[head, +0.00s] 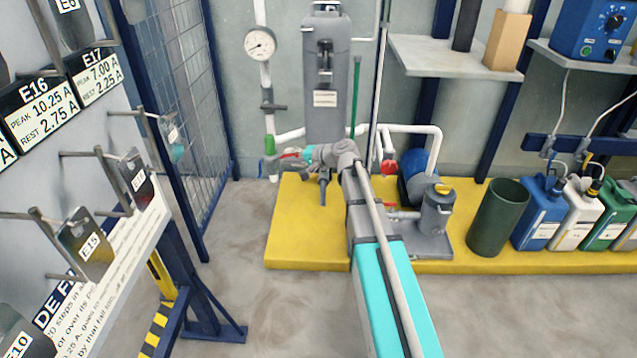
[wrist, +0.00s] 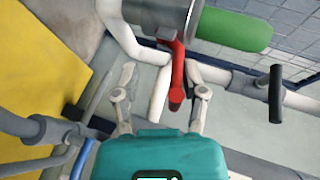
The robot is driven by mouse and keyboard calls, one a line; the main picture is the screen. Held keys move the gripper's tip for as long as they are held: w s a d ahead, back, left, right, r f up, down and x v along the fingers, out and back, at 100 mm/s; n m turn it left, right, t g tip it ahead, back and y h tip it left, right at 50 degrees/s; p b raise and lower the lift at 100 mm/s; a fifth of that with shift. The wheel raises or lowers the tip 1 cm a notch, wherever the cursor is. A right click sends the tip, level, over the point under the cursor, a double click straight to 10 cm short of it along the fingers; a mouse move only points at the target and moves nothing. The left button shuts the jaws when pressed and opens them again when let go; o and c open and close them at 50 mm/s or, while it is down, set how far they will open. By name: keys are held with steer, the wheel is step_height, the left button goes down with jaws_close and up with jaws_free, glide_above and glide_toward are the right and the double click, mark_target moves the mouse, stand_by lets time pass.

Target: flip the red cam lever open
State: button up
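The red cam lever (wrist: 177,75) hangs from a grey coupling (wrist: 150,12) in the wrist view, its end pointing toward my gripper. In the head view it is a small red piece (head: 290,155) just left of my gripper (head: 308,153). In the wrist view my gripper (wrist: 163,85) is open, with one finger to each side of the lever. The lever's lower end shows between the fingers, nearer the right one. Gaps show on both sides, and I cannot tell whether either finger touches it. A green cylindrical part (wrist: 237,30) sits right of the coupling.
White pipes run close behind the lever. A black T-handle (wrist: 276,95) stands to its right. A grey column (head: 326,95) and a pressure gauge (head: 260,44) rise behind my gripper. A yellow platform (head: 300,245) lies below, with a pump (head: 437,208) on it.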

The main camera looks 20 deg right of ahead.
steer(key=s+d+m+t+y+b, duration=0.1)
steer(key=s+d+t+y+b, duration=0.15)
steer(key=s+d+b, duration=0.5)
steer(key=s+a+r+n+g+h+p, duration=0.45)
steer(key=s+a+g+p, duration=0.45)
steer(key=p, duration=1)
steer(key=s+d+r+n+g+h+p, duration=0.2)
steer(key=s+r+h+p, duration=0.4)
steer(key=p, duration=0.9)
steer(key=s+r, duration=0.3)
steer(key=s, duration=0.2)
steer(key=shift+r+n+h, duration=0.15)
steer(key=shift+n+h, duration=0.2)
steer(key=shift+h, duration=0.05)
stand_by(0.9)
